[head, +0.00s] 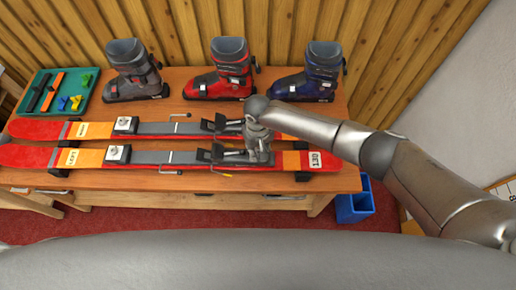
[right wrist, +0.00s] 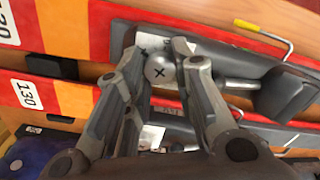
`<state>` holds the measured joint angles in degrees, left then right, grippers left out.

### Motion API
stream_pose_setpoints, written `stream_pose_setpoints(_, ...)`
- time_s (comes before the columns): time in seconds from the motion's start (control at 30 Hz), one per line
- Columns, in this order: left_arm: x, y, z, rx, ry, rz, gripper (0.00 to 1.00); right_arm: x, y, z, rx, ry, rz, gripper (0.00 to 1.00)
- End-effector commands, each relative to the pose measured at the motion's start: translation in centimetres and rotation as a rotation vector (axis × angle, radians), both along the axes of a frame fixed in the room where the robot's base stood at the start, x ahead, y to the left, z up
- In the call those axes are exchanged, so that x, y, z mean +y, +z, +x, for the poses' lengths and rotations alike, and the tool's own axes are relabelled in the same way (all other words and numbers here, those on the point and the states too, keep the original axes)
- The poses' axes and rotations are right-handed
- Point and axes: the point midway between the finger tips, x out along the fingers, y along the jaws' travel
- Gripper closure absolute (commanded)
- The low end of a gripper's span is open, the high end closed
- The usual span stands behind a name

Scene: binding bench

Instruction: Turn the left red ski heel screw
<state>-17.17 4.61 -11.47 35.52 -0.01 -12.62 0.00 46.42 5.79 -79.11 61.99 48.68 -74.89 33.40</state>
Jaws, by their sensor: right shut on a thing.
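Two red-and-orange skis lie side by side on the bench; the nearer one, marked LEFT, is the left red ski (head: 29,156). Its grey heel binding (head: 228,157) is towards the right end, near the 130 label. My right gripper (head: 261,157) points down onto it and hides the screw in the head view. In the right wrist view the gripper (right wrist: 160,62) has its fingers on both sides of the round silver heel screw (right wrist: 159,72), which has a dark cross on its head. The gripper is shut on the screw. My left gripper is not in view.
The right ski (head: 35,129) lies just behind. Grey (head: 130,70), red (head: 228,70) and blue (head: 308,75) boots stand at the back of the bench (head: 185,78). A green tray (head: 62,105) with small parts is at left. A blue bin (head: 354,208) stands below.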

Motion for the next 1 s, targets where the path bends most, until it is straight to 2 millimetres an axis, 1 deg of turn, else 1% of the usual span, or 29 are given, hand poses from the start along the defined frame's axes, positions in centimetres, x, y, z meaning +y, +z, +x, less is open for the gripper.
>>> stream_pose_setpoints(0.27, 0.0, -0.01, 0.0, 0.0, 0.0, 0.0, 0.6, 0.04, 0.03, 0.0, 0.0, 0.178, 0.0, 1.0)
stream_pose_setpoints(1.0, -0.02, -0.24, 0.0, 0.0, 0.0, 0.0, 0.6, 0.22, 0.1, -0.01, -0.003, 0.878, 0.003, 1.0)
